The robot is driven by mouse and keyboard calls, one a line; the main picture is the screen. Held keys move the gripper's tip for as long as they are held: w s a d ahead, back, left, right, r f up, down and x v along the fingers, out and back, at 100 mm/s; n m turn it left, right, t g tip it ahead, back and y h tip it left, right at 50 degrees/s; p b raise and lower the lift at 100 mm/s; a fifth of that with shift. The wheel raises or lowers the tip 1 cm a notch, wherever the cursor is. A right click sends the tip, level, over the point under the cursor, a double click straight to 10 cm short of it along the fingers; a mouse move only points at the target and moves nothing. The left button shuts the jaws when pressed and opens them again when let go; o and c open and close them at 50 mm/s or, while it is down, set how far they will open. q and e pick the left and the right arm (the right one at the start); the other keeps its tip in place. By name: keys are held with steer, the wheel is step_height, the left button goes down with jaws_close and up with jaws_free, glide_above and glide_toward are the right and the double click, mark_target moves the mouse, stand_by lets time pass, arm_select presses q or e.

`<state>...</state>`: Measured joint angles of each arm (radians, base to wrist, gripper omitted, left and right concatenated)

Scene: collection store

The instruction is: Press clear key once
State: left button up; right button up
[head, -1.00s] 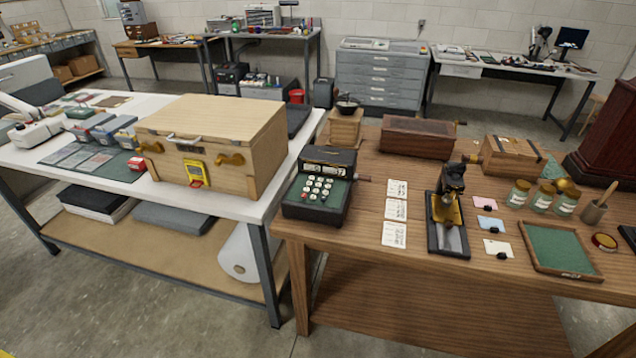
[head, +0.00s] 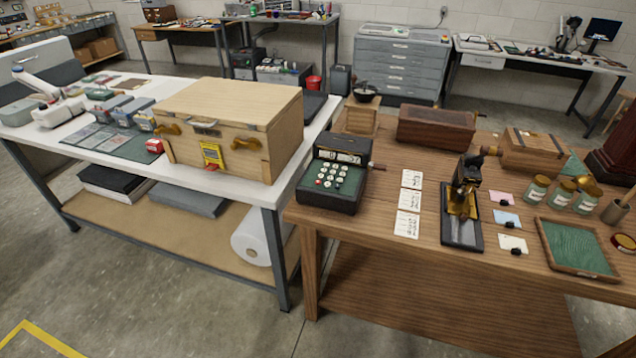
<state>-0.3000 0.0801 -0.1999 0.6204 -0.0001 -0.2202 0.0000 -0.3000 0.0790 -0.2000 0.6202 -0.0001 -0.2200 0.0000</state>
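An old adding machine (head: 333,180) with a black case and a green key panel stands at the left end of the brown wooden table (head: 390,262). Round white keys (head: 334,176) fill its panel, with a red key (head: 319,183) at the lower left. A number window shows above the keys, and a crank (head: 376,166) sticks out on its right side. The key labels are too small to read, so I cannot tell which is the clear key. Neither of my grippers is in view.
Printed cards (head: 409,202) lie right of the machine, then a black and brass device (head: 463,205) and a green-lined tray (head: 577,247). A large wooden case (head: 235,125) stands on the white table (head: 118,165) to the left. Open concrete floor (head: 170,300) lies in front.

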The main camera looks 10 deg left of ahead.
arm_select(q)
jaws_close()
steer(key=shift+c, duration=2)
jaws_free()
